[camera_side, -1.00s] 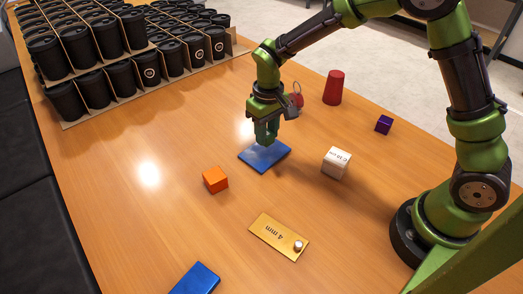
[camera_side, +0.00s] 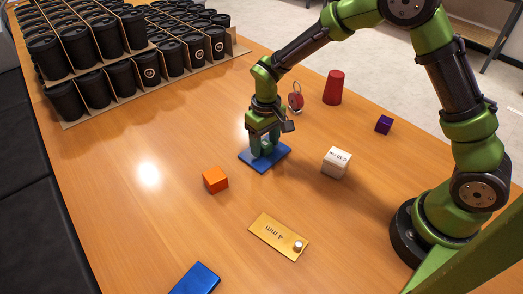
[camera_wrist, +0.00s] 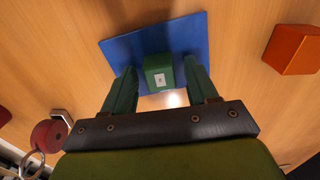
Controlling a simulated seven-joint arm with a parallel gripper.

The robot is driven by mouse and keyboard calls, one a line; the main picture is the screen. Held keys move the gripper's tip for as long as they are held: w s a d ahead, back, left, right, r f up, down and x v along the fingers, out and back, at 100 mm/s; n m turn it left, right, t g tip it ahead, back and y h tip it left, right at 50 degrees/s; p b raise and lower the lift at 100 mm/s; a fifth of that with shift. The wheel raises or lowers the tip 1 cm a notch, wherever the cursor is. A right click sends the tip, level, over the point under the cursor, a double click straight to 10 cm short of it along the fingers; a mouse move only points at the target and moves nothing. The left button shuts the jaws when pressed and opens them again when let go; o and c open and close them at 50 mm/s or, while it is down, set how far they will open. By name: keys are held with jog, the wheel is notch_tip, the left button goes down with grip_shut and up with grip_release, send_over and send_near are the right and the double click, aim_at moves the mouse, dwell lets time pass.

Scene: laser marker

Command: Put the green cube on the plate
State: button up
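The green cube (camera_wrist: 159,73) shows in the wrist view between my two fingers, over the blue plate (camera_wrist: 190,34) near its edge. It appears to rest on the plate. In the side view the blue plate (camera_side: 276,157) lies flat on the table, and the cube cannot be told apart from my green fingers. My gripper (camera_side: 263,153) is low over the plate, pointing down. In the wrist view my gripper (camera_wrist: 159,75) is open, with a narrow gap between each finger and the cube.
An orange cube (camera_side: 215,180), white cube (camera_side: 336,163), purple cube (camera_side: 384,124), red cup (camera_side: 333,88) and red tag with a ring (camera_side: 296,100) surround the plate. A gold 4 mm plate (camera_side: 268,232) and another blue piece (camera_side: 196,279) lie nearer. Black cups (camera_side: 120,78) fill trays at the back left.

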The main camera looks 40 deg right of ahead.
aim_at(266, 143)
notch_tip(266, 143, up, 12)
jog(key=s+d+r+m+t, duration=0.1)
jog(key=s+d+r+t, duration=0.1)
jog(key=s, duration=0.4)
jog(key=s+d+r+m+t+y, duration=0.1)
jog(key=s+d+r+t, duration=0.1)
jog(key=s+r, duration=0.3)
jog(key=s+d+r+m+t, duration=0.2)
jog(key=s+r+t, duration=0.1)
jog(key=s, duration=0.5)
jog(key=shift+s+r+y, duration=0.25)
jog(key=shift+r+y, duration=0.05)
jog(key=shift+y, duration=0.1)
